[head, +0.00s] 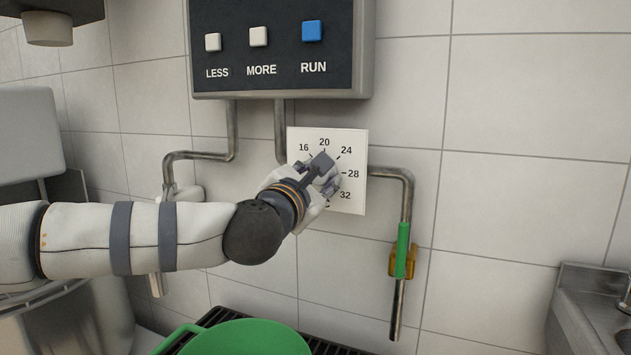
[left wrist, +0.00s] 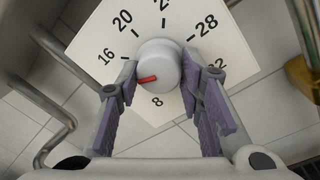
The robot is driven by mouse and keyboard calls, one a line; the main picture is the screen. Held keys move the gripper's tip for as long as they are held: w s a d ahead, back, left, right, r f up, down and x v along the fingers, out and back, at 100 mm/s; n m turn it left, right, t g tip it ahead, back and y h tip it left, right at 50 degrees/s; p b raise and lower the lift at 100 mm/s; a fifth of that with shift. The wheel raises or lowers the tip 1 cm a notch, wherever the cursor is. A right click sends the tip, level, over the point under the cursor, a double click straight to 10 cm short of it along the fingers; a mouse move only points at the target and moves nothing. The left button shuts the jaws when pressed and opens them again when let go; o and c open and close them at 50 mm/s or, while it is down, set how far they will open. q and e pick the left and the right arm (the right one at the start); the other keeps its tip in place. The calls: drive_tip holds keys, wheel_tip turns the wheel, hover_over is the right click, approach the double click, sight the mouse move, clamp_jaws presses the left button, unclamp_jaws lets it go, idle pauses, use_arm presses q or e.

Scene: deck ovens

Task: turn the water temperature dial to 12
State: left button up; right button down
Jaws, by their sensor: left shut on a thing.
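The water temperature dial is a white square plate (head: 355,192) with printed numbers, on the tiled wall under the control box. Its round white knob (left wrist: 158,65) has a red pointer (left wrist: 147,79). In the left wrist view the pointer aims left and slightly down, on the side between 16 and 8. The 12 mark is hidden behind a finger, so I cannot tell the exact reading. My left gripper (head: 323,176) is shut on the knob, one finger on each side; it also shows in the left wrist view (left wrist: 157,80). My right gripper is out of view.
The control box (head: 285,45) with LESS, MORE and RUN buttons hangs just above the dial. Metal pipes run beside it, one with a green lever (head: 403,250) at right. A green bowl (head: 248,338) stands below, and a sink (head: 590,310) is at lower right.

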use_arm(q)
drive_tip(key=shift+n+b, duration=0.4)
drive_tip(key=shift+n, duration=1.8)
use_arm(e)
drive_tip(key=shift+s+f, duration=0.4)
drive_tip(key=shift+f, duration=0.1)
use_arm(q)
drive_tip(key=shift+r, duration=0.1)
drive_tip(key=o, duration=1.2)
drive_tip(key=shift+d, duration=0.1)
drive_tip(key=shift+c, duration=0.2)
drive_tip(key=v, duration=1.2)
drive_tip(key=shift+r, duration=0.1)
